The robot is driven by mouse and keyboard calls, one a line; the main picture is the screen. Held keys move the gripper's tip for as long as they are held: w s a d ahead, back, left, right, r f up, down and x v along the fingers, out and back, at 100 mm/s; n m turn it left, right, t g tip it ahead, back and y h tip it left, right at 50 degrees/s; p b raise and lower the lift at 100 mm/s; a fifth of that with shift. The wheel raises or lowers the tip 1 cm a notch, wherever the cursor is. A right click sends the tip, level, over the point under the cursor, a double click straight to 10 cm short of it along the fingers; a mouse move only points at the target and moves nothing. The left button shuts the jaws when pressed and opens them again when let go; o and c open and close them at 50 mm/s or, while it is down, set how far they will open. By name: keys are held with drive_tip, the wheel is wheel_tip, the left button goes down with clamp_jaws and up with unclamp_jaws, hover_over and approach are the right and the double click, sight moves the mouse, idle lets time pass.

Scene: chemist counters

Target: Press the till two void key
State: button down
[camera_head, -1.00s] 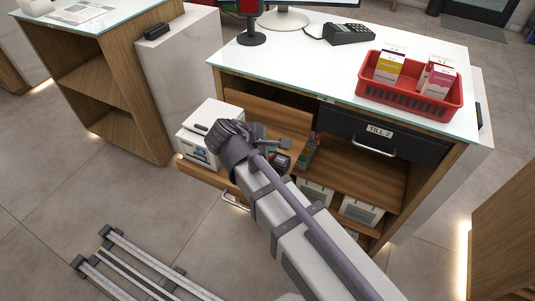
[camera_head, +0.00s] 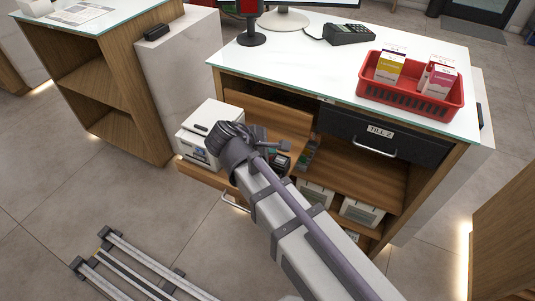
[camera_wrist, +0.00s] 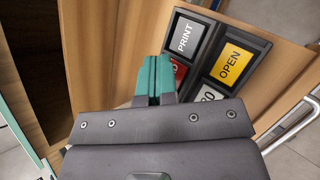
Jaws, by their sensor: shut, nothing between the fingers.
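The till two counter (camera_head: 220,83) carries a "TILL 2" label on its dark drawer front. In the wrist view a dark key panel (camera_wrist: 214,62) lies in a wooden drawer (camera_wrist: 262,100). Its grey PRINT key (camera_wrist: 187,37) and yellow OPEN key (camera_wrist: 231,63) are plain to see. A white key (camera_wrist: 209,94) is partly covered. My gripper (camera_wrist: 153,62) is shut and empty, its teal fingertips just left of the red key. I cannot tell whether they touch it.
A white printer-like box (camera_head: 207,137) stands at the drawer's left end. The counter top holds a red basket (camera_head: 410,96) of medicine boxes, a card terminal (camera_head: 348,33) and a monitor stand (camera_head: 283,20). The drawer walls surround the panel closely in the wrist view.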

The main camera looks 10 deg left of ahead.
drive_tip(key=shift+r+p, duration=0.65)
drive_tip(key=shift+r, duration=0.1)
wheel_tip(320, 180, up, 5)
drive_tip(key=p, duration=0.5)
drive_tip(key=shift+r, duration=0.1)
idle(0.3)
